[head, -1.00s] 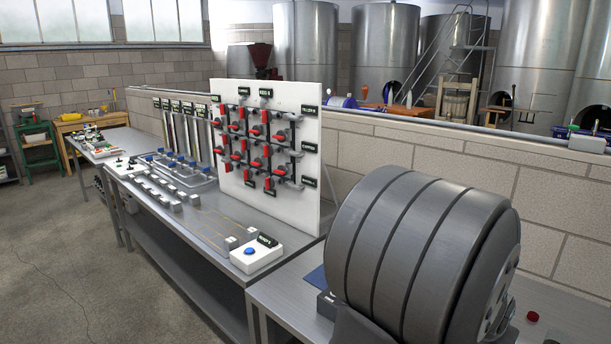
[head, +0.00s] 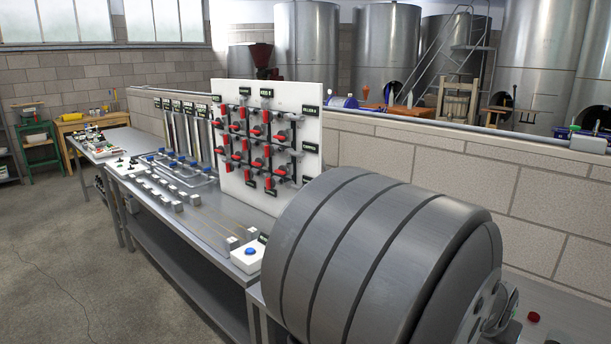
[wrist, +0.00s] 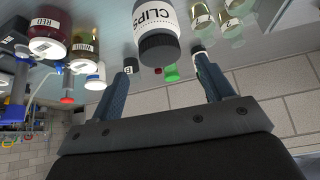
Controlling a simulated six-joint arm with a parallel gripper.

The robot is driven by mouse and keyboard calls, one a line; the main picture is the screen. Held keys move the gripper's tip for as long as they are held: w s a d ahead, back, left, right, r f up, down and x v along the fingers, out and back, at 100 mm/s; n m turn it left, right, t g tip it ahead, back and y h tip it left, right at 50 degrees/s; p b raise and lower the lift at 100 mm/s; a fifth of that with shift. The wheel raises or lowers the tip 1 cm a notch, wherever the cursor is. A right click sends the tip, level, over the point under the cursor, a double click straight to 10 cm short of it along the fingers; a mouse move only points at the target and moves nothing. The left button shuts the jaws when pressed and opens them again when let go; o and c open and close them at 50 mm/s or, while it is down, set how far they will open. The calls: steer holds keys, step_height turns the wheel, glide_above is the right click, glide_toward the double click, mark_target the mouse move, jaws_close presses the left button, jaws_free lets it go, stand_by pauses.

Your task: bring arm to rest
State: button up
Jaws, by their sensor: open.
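My gripper (wrist: 165,64) shows in the wrist view with its two blue-grey fingers apart and nothing held between them. A jar labelled CLIPS (wrist: 155,18) with a dark lid appears beyond the gap between the fingertips, apart from them as far as I can tell. In the head view a large grey ribbed link of my arm fills the lower right, and my gripper cannot be made out there.
The head view shows a white valve panel (head: 312,150), a blue-button box (head: 249,256) and a block wall (head: 420,165).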

steer(key=v, duration=0.7)
steer(key=x, duration=1.1)
steer(key=shift+w+d+f, duration=0.1)
steer(key=shift+f, duration=0.25)
steer(key=shift+w+d+r, duration=0.1)
steer(key=shift+d+r, duration=0.05)
steer(key=shift+r, duration=0.2)
step_height(320, 180, up, 4)
steer(key=shift+f, duration=0.2)
steer(key=s+d+r, duration=0.3)
steer(key=s+r, duration=0.4)
steer(key=s, duration=0.4)
steer(key=w+d+f, duration=0.1)
steer(key=w+d, duration=0.3)
steer(key=d, duration=0.4)
steer(key=w+d+f, duration=0.2)
steer(key=w+d, duration=0.2)
steer(key=d, duration=0.4)
steer(key=w+d+f+m, duration=0.1)
steer(key=w+d, duration=0.3)
steer(key=d, duration=0.5)
steer(key=shift+w+f, duration=0.25)
steer(key=shift+w, duration=0.1)
